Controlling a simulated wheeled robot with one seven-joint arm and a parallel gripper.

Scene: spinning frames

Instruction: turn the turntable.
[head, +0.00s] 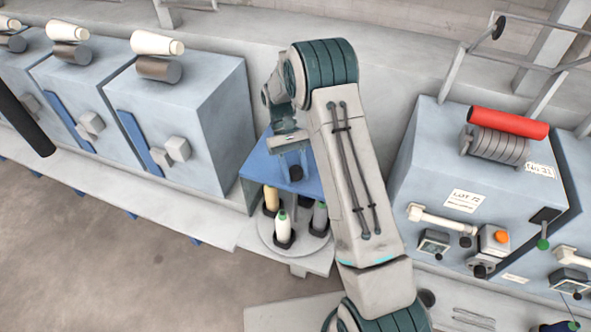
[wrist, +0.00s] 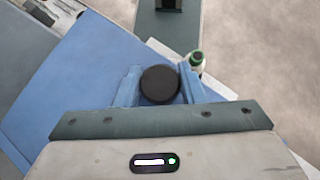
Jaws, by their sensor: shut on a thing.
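The turntable (head: 264,232) is a round grey disc under a blue top plate (head: 257,166), which also shows in the wrist view (wrist: 75,85). Bobbins stand upright on the disc: a yellow one (head: 271,197), a white one with a green tip (head: 283,226) and a grey one (head: 320,215). A black round knob (wrist: 160,84) rises above the blue plate. My gripper (head: 295,170) has its blue fingers on both sides of the knob and is shut on it. My arm hides the right and back part of the turntable.
Grey-blue machine boxes (head: 180,110) with rollers stand close on the left. Another machine (head: 480,190) with a red roller (head: 508,122) stands on the right. A dark bar (head: 25,125) crosses the left edge. Floor (head: 120,260) is clear at the lower left.

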